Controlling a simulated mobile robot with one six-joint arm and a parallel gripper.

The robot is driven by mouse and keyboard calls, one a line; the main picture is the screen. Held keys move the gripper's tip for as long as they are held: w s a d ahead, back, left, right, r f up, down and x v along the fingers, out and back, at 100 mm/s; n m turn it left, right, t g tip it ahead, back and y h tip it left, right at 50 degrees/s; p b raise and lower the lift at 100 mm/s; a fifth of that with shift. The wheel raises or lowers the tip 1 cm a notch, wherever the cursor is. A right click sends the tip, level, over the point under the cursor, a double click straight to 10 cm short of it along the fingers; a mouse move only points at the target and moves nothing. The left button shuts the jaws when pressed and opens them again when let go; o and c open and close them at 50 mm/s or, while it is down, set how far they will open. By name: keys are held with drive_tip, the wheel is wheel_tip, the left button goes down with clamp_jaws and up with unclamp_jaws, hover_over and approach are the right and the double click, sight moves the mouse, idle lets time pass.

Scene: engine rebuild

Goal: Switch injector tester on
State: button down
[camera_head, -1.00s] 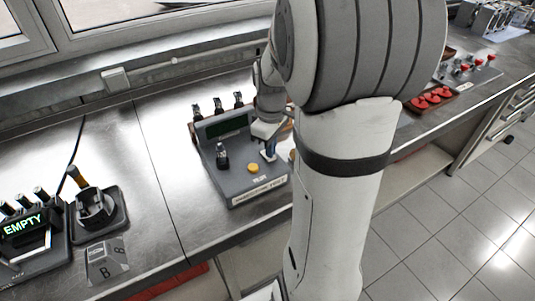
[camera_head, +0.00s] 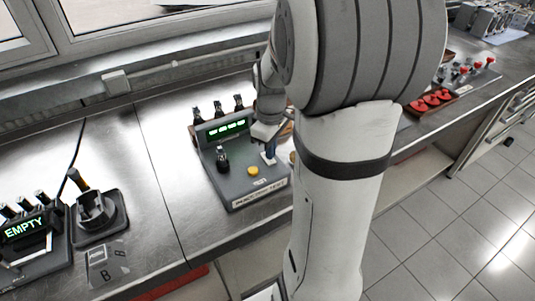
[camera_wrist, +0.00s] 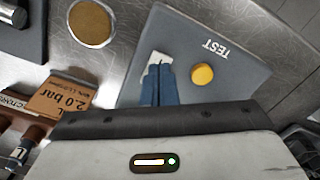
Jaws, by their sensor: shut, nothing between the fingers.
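The injector tester (camera_head: 236,185) is a grey console on the steel bench, with a labelled front edge. Its display (camera_head: 227,129) is lit with green characters. A yellow round button (camera_head: 253,170) sits on its top, and it also shows in the wrist view (camera_wrist: 202,75) beside the word TEST. A black injector-like part (camera_head: 222,160) stands upright on the console. My gripper (camera_head: 269,156) is shut and empty over the console's right part. In the wrist view its blue fingertips (camera_wrist: 158,84) are together at a pale switch (camera_wrist: 157,60); I cannot tell if they touch.
Several black-topped injectors (camera_head: 218,107) stand behind the tester. A station reading EMPTY (camera_head: 28,232), a dark holder (camera_head: 96,211) and a grey block marked B (camera_head: 106,263) are at the left. A wooden block marked 2.0 bar (camera_wrist: 62,92) lies near the gripper. Bare bench (camera_head: 155,180) lies left of the tester.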

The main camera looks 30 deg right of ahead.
wheel_tip(320, 180, up, 6)
drive_tip(key=p, duration=0.3)
drive_tip(key=shift+f+p, duration=0.2)
drive_tip(key=shift+p, duration=0.15)
idle(0.3)
drive_tip(key=s+a+r+m+t, duration=0.1)
drive_tip(key=s+a+r+m, duration=0.1)
drive_tip(key=s+a, duration=0.4)
drive_tip(key=s+a+r+m+t, duration=0.2)
drive_tip(key=s+a+r+m, duration=0.1)
drive_tip(key=s+a, duration=0.3)
drive_tip(key=shift+s+r+m, duration=0.25)
drive_tip(key=shift+r+m, duration=0.05)
drive_tip(key=shift+m, duration=0.4)
